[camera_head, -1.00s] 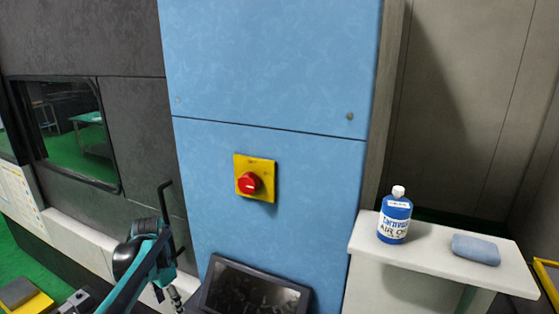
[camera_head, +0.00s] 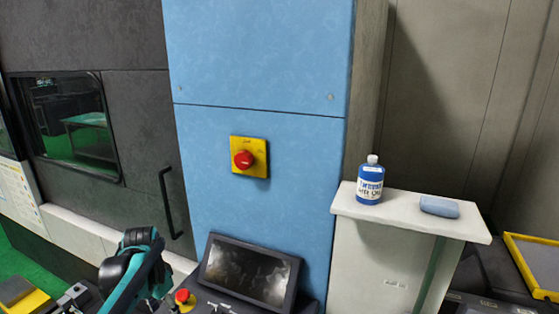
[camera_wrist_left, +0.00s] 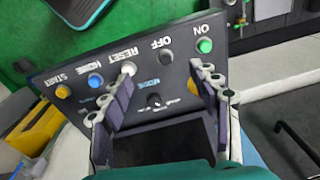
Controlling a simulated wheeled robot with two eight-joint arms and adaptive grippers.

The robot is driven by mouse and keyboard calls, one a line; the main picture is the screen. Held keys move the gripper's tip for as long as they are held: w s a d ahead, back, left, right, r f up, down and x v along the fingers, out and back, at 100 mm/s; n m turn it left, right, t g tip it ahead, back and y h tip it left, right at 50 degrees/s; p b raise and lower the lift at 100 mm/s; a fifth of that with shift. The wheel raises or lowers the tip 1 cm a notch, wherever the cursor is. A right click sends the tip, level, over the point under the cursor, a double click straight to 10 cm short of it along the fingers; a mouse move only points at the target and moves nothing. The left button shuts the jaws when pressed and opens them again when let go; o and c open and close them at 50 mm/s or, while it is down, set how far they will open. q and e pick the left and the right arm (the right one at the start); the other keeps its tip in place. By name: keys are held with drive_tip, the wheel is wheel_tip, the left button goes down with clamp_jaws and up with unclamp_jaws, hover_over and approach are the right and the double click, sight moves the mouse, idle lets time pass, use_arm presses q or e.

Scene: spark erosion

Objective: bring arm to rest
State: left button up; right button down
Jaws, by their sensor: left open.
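My left arm (camera_head: 135,272) comes in at the lower left of the head view, in front of the machine's grey lower part. Its gripper cannot be made out clearly there. In the left wrist view my left gripper (camera_wrist_left: 165,82) has its two fingers spread apart, with nothing between them. Behind the fingers is a dark control panel (camera_wrist_left: 188,42), seen upside down, with ON, OFF, RESET, HOME and START buttons and a MODE knob. I cannot tell whether the fingers touch the panel. My right gripper is in neither view.
A tilted screen (camera_head: 248,271) and a red emergency button (camera_head: 182,296) stand near my left arm. A red knob on a yellow plate (camera_head: 248,157) is on the blue cabinet (camera_head: 265,60).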

use_arm(q)
drive_tip(key=s+d+f+n+t+b, duration=0.2)
drive_tip(key=s+d+f+t+b, duration=0.1)
drive_tip(key=s+d+f+b, duration=0.3)
drive_tip(key=s+d+f+n+t+b, duration=0.3)
drive_tip(key=s+d+f+b, duration=0.3)
drive_tip(key=s+f+b, duration=0.5)
wheel_tip(320, 180, down, 2)
drive_tip(key=shift+s+d+f+b, duration=0.1)
drive_tip(key=shift+s+d+b, duration=0.15)
drive_tip(key=shift+b, duration=0.4)
